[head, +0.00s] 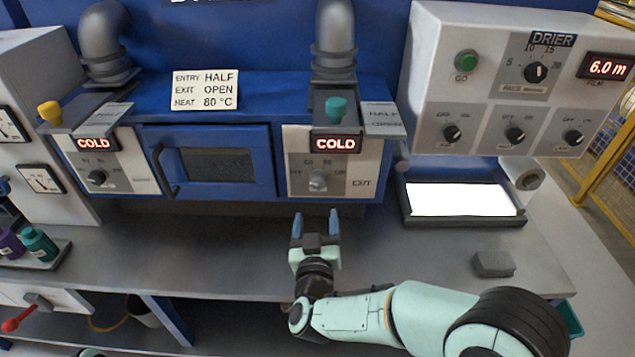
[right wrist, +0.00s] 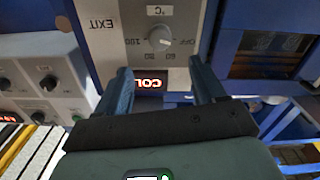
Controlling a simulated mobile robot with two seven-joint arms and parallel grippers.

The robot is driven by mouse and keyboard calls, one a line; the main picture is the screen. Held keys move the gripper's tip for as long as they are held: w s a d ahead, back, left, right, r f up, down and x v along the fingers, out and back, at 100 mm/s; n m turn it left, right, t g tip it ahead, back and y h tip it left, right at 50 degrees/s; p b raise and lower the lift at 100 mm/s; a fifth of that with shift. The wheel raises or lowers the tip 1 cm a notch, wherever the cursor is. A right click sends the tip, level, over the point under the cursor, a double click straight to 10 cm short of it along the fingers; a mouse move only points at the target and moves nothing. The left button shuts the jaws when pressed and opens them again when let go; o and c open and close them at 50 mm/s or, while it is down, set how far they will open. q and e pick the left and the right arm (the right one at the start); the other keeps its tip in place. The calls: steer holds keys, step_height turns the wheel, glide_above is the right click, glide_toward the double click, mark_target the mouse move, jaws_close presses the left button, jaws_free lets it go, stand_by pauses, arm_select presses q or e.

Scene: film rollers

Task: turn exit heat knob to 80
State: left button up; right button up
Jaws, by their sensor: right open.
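The exit heat knob (head: 318,181) is a small grey dial on the pale EXIT panel (head: 358,162), right of the blue door. Its dial has marks OFF, 60, 80 and 100; I cannot tell its setting for sure. The red display (head: 335,143) above it reads COLD. My right gripper (head: 315,214) is open and empty, a little below and in front of the knob. In the right wrist view the knob (right wrist: 160,38) appears upside down, just beyond and between the open fingertips (right wrist: 160,68), apart from them. My left gripper is out of view.
A card (head: 205,90) reads ENTRY HALF, EXIT OPEN, HEAT 80 °C. The entry knob (head: 97,177) is left of the blue door (head: 218,163). A teal damper handle (head: 336,108) stands above the exit display. The drier panel (head: 515,90) and a lit tray (head: 405,210) are at right.

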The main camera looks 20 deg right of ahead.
mark_target(318, 185)
steer(key=p+x, duration=0.2)
steer(key=x, duration=0.9)
steer(key=shift+w+d+f, duration=0.15)
steer(key=shift+w, duration=0.2)
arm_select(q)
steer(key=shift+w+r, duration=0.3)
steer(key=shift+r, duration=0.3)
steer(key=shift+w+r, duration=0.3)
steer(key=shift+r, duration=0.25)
arm_select(e)
steer(key=shift+c, duration=0.3)
steer(key=c, duration=1)
